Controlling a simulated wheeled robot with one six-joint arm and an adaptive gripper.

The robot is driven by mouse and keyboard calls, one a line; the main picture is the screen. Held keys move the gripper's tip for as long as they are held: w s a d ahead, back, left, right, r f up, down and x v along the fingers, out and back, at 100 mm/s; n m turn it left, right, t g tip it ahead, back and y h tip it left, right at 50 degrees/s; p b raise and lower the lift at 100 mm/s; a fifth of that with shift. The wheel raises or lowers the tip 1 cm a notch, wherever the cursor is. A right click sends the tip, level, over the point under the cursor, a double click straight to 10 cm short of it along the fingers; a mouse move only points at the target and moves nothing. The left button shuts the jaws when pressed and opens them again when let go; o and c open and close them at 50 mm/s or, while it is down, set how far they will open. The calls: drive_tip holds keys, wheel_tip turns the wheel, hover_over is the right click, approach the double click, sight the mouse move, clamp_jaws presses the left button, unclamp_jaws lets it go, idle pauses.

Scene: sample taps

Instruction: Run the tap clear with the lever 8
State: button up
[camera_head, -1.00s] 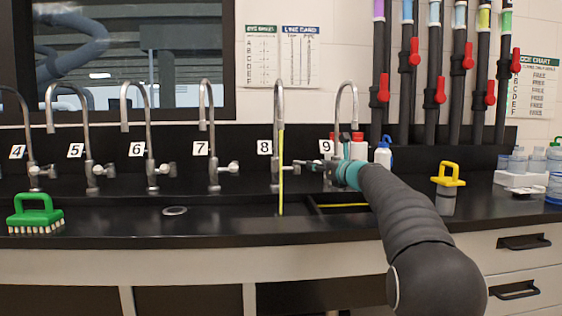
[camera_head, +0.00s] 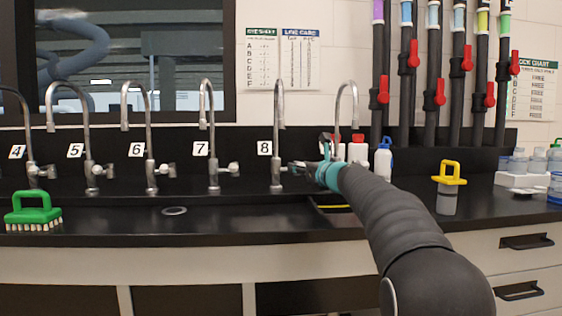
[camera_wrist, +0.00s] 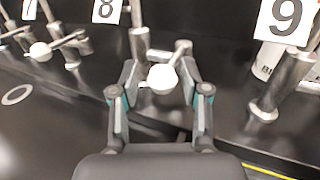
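Tap 8 is a grey gooseneck tap (camera_head: 278,120) beside its number 8 card (camera_head: 264,147). No stream shows under its spout. Its lever ends in a pale round knob (camera_wrist: 162,78) at the wrist view's centre. My gripper (camera_wrist: 158,75) is open, with one finger on each side of the knob. There is some gap between fingers and knob; I cannot tell whether either finger touches. In the head view my gripper (camera_head: 292,167) reaches in from the right to tap 8's lever, which it partly hides.
Tap 7 (camera_head: 208,130) stands to the left, and another tap (camera_head: 342,115) stands right, behind my arm. A green brush (camera_head: 33,210) and a yellow-handled object (camera_head: 448,185) stand on the counter.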

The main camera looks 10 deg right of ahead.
drive_tip(key=shift+d, duration=0.25)
drive_tip(key=shift+s+d, duration=0.15)
drive_tip(key=shift+s, duration=0.05)
drive_tip(key=b+v, duration=0.2)
drive_tip(key=v, duration=0.4)
drive_tip(key=shift+s+b, duration=0.2)
drive_tip(key=shift+b, duration=0.15)
drive_tip(key=shift+s+d, duration=0.1)
drive_tip(key=shift+d, duration=0.05)
